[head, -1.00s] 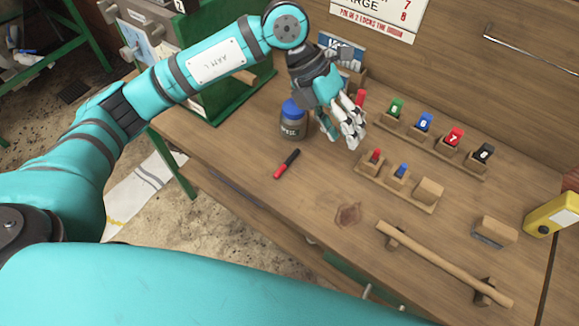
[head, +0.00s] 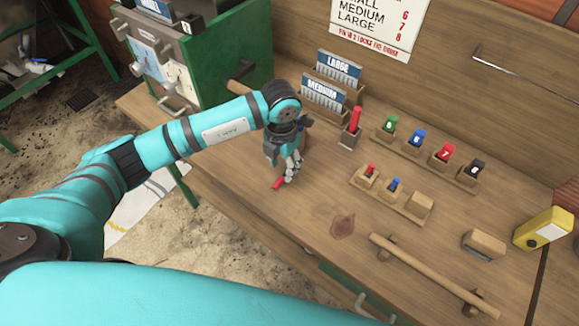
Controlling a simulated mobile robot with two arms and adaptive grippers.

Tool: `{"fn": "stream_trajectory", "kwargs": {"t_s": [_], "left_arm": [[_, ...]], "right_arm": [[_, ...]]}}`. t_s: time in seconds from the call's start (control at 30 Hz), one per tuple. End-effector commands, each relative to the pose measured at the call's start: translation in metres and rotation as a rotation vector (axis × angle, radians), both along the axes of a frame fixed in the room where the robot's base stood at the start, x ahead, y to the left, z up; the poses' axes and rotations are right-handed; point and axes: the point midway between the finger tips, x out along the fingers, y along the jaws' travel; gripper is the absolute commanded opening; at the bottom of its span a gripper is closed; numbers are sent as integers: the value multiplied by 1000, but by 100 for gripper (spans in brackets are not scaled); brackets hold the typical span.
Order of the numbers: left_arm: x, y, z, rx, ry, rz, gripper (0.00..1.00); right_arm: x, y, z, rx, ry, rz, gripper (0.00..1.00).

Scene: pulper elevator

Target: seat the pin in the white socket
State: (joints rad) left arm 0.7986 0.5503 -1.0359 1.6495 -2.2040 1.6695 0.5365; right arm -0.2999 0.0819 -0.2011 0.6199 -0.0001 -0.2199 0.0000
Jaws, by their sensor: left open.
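My left gripper (head: 290,172) is open, low over the bench. The red end of a red-and-black pen-like piece (head: 278,184) shows just below its fingers. The rest of that piece is hidden, and I cannot tell whether the fingers touch it. A small red pin (head: 371,169) and a small blue pin (head: 393,184) stand upright in a wooden rack (head: 403,208) to the right. I cannot tell which pin the task means. No white socket can be made out. My right gripper is not in view.
Numbered green, blue, red and black pieces stand in a back rack (head: 456,175). A red stick stands in a holder (head: 349,139). Card boxes (head: 322,100) are behind my gripper, and a green machine (head: 222,68) is at left. A wooden bar (head: 430,272) lies at front right.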

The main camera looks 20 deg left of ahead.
Motion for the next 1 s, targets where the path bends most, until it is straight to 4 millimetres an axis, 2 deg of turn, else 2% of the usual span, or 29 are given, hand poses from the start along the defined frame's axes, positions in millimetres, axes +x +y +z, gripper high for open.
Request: {"fn": "stream_trajectory", "kwargs": {"t_s": [0.23,0.37,0.5,0.77,1.0], "left_arm": [[2,2,-17,1,4,2,42],[6,4,-36,2,6,2,42],[6,3,-54,-1,3,0,42],[7,3,-59,0,-1,-1,42],[7,3,-59,0,-1,0,13]], "right_arm": [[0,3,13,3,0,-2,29],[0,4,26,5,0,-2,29],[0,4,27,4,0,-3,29],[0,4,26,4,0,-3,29],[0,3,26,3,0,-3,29]]}}
